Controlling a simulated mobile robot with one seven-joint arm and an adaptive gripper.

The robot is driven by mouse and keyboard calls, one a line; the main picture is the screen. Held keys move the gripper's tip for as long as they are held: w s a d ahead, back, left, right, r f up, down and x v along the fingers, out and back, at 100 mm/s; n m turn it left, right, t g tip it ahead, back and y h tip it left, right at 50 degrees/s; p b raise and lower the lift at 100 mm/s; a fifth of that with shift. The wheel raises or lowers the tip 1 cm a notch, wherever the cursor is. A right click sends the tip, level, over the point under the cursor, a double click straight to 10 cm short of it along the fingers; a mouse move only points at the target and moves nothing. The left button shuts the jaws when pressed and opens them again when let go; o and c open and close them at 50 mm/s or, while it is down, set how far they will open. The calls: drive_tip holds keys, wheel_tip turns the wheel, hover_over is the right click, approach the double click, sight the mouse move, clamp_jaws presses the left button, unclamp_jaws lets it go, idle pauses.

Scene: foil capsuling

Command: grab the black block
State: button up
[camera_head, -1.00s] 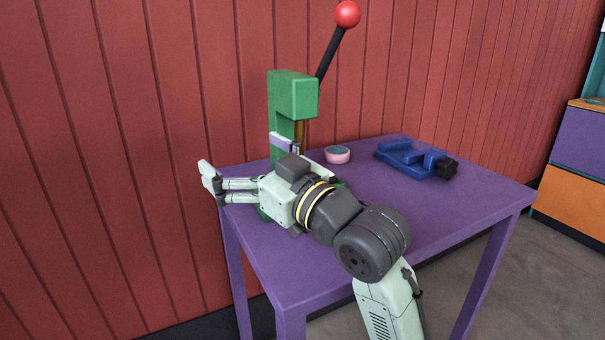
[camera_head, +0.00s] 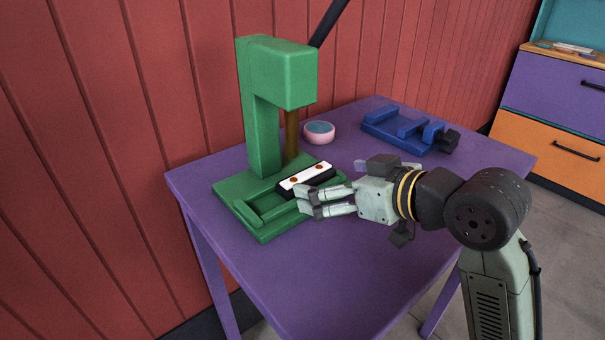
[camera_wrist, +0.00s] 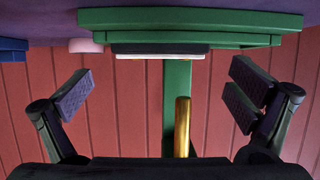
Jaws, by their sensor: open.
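The black block (camera_head: 321,180) lies on the base of the green press (camera_head: 278,75), with a white top strip carrying small brown dots. In the wrist view, which looks upside down, the block (camera_wrist: 160,49) is a thin dark and white bar below the green base. My gripper (camera_head: 309,203) is at the block's near right side, low over the base. Its fingers are apart and nothing is between them in the wrist view (camera_wrist: 160,96). The head view does not clearly show whether a fingertip touches the block.
The press column and its brown rod (camera_head: 292,132) stand behind the block. A pink round tin (camera_head: 319,136) and a blue vise-like fixture (camera_head: 398,133) sit farther back on the purple table (camera_head: 300,267). The table's front is clear. A drawer cabinet (camera_head: 548,88) stands at right.

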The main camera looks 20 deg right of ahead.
sight(305, 172)
drive_tip(key=shift+x, duration=0.85)
drive_tip(key=x, duration=0.1)
drive_tip(key=p+x, duration=0.2)
drive_tip(key=x, duration=0.1)
drive_tip(key=shift+w+a+r, duration=0.1)
drive_tip(key=shift+w+r, duration=0.15)
drive_tip(key=shift+r, duration=0.05)
drive_tip(key=shift+w+a+f, duration=0.15)
drive_tip(key=shift+w+f, duration=0.15)
drive_tip(key=shift+w, duration=0.2)
drive_tip(key=shift+c, duration=0.4)
drive_tip(key=c, duration=0.9)
drive_tip(key=shift+r, duration=0.1)
